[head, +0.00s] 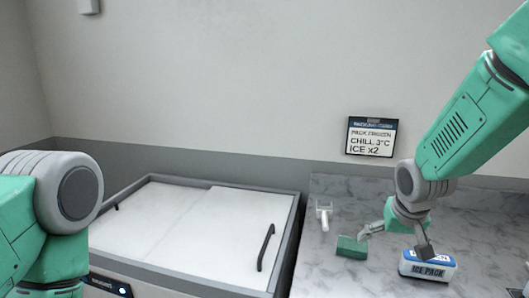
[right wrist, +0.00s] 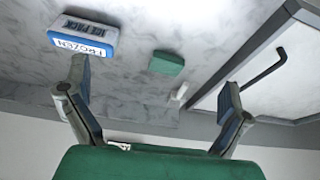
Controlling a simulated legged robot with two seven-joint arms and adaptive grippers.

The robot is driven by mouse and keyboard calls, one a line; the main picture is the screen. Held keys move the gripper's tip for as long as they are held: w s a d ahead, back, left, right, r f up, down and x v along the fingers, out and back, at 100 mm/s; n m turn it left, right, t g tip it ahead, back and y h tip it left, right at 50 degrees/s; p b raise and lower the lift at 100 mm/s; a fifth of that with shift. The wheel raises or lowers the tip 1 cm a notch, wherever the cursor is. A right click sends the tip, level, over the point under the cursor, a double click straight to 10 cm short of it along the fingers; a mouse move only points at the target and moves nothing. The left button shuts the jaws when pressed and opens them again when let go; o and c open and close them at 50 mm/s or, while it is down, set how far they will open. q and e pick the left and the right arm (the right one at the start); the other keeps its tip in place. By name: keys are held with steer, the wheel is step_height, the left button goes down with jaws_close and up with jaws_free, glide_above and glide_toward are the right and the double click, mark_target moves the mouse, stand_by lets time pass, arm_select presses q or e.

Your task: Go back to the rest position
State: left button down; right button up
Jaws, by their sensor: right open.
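My right gripper (head: 394,240) is open and empty above the marble counter, with its fingers spread wide. It also shows in the right wrist view (right wrist: 155,95). In the head view one fingertip overlaps the white and blue ice pack (head: 428,266); I cannot tell if they touch. The ice pack lies on the counter and also shows in the right wrist view (right wrist: 85,38). Part of my left arm shows at the left edge of the head view, but its gripper is out of view.
A green block (head: 351,247) and a small white tool (head: 324,213) lie left of the ice pack. A chest with closed white lids (head: 190,222) and a black handle (head: 266,248) stands left of the counter. A sign (head: 371,136) hangs on the wall.

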steer(key=s+d+f+n+g, duration=0.1)
steer(key=s+f, duration=0.7)
steer(key=f, duration=0.3)
steer(key=s+f+g, duration=0.1)
steer(key=s+f, duration=0.7)
steer(key=f, duration=0.2)
steer(key=s+f+n+g+y, duration=0.1)
steer(key=s+f, duration=0.2)
steer(key=s, duration=0.7)
steer(key=s+f+g, duration=0.1)
steer(key=s+f, duration=0.2)
steer(key=s, duration=0.7)
arm_select(q)
step_height(320, 180, down, 14)
steer(key=b, duration=1.3)
steer(key=shift+w+a+b, duration=0.3)
steer(key=shift+w+b, duration=0.05)
arm_select(e)
step_height(320, 180, down, 13)
steer(key=w+a+n, duration=0.1)
steer(key=shift+w+a+f, duration=0.15)
steer(key=shift+w+a, duration=0.25)
arm_select(q)
steer(key=shift+d, duration=0.2)
arm_select(e)
steer(key=shift+d+f, duration=0.1)
steer(key=shift+d, duration=0.1)
